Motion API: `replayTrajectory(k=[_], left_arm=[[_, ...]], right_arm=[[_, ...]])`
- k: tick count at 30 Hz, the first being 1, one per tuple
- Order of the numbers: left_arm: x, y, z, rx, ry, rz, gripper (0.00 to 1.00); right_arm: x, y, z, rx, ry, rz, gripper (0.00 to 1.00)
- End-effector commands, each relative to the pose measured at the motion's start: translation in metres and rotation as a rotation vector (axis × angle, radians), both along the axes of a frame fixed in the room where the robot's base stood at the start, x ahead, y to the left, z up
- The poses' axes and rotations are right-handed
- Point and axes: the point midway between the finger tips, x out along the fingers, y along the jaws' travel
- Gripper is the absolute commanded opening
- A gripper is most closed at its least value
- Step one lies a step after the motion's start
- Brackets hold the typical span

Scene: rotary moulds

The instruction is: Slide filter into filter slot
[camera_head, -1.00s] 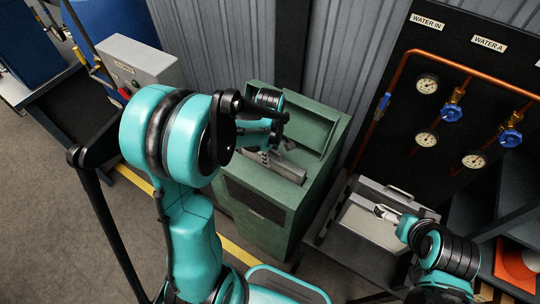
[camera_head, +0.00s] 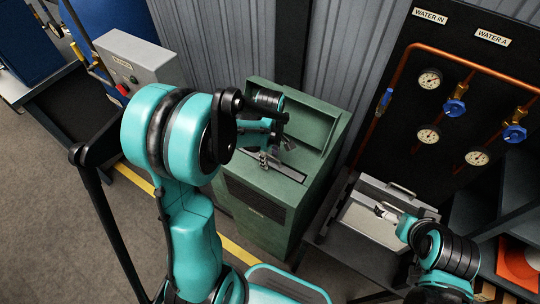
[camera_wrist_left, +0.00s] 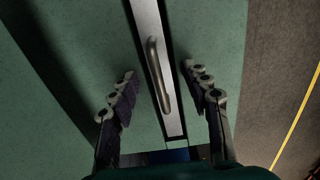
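The filter shows in the left wrist view as a narrow pale metal strip (camera_wrist_left: 147,28) with a bar handle (camera_wrist_left: 158,75). It lies in the long slot in the top of the green cabinet (camera_head: 258,208), and its top looks about level with the surface. In the head view the filter's top (camera_head: 288,171) is partly hidden by my left gripper (camera_head: 268,158). In the left wrist view my left gripper (camera_wrist_left: 160,90) is open, one finger on each side of the handle, apart from it. My right gripper (camera_head: 386,213) is over a grey metal box; its fingers are too small to judge.
The grey box (camera_head: 366,225) with a handled lid stands right of the cabinet. A black panel (camera_head: 395,135) with gauges, copper pipes and blue valves is behind it. A grey control box (camera_head: 142,68) stands at the left. The floor at the left is clear.

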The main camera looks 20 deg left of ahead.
Motion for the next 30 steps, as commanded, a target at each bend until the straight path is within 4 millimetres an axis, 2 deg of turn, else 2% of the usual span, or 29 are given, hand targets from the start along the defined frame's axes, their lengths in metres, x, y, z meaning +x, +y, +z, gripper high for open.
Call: replayTrajectory(k=[7, 21, 25, 30], left_arm=[[0.000, 0.000, 0.008, 0.000, 0.000, 0.000, 0.47], [0.000, 0.000, 0.100, 0.000, 0.000, 0.000, 0.47], [0.000, 0.000, 0.114, 0.000, 0.000, 0.000, 0.47], [0.000, 0.000, 0.120, 0.000, 0.000, 0.000, 0.47]], right_arm=[[0.000, 0.000, 0.000, 0.000, 0.000, 0.000, 1.00], [0.000, 0.000, 0.000, 0.000, 0.000, 0.000, 1.00], [0.000, 0.000, 0.000, 0.000, 0.000, 0.000, 1.00], [0.000, 0.000, 0.000, 0.000, 0.000, 0.000, 1.00]])
